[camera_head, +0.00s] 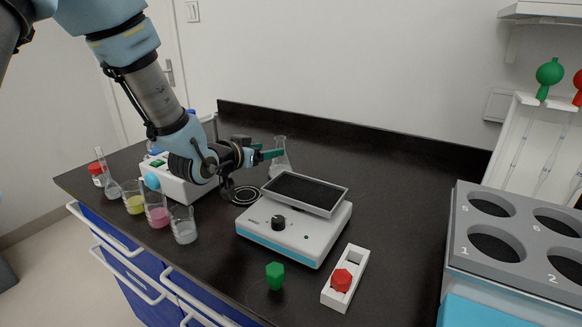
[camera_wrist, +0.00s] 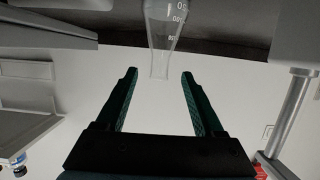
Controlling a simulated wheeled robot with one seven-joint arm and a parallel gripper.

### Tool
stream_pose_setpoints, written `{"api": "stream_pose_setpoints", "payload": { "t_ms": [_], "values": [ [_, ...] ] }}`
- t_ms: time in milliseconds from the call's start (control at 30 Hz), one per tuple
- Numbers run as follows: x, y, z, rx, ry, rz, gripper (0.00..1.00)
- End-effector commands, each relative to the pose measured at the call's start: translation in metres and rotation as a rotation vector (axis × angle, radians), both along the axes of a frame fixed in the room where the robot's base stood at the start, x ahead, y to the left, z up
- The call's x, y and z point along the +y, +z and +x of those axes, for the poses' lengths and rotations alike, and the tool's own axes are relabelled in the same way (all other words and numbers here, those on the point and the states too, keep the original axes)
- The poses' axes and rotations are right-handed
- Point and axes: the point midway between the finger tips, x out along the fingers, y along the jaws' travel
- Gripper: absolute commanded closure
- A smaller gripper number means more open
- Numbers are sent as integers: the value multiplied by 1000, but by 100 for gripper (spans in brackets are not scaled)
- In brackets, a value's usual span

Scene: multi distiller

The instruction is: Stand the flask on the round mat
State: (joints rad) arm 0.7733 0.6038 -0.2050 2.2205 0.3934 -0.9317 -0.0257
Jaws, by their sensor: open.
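The clear conical flask (camera_head: 281,158) stands upright on the dark bench behind the shaker. My gripper (camera_head: 270,151) is open, with its green fingers pointing at the flask's upper part. In the wrist view the flask (camera_wrist: 162,40) appears inverted, neck down, with white volume marks. It lies ahead of the open fingers (camera_wrist: 160,74), in line with the gap between them and not gripped. The round mat (camera_head: 245,194), dark with pale rings, lies bare on the bench, in front of and left of the flask, below my gripper.
A white shaker (camera_head: 292,232) with a dark top stands right of the mat. Several beakers, including a pink one (camera_head: 157,214), and a long-necked flask (camera_head: 112,190) stand at left. A green stopper (camera_head: 275,275) and a grey holed rack (camera_head: 515,237) are at front and right.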

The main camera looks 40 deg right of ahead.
Motion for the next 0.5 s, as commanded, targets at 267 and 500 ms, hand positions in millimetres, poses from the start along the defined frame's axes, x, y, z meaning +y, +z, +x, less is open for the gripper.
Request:
{"api": "stream_pose_setpoints", "payload": {
  "t_ms": [267,500],
  "values": [
    [-19,-2,7,-7,-11,10,30],
    [-46,-11,15,-7,-8,10,30]
  ]
}}
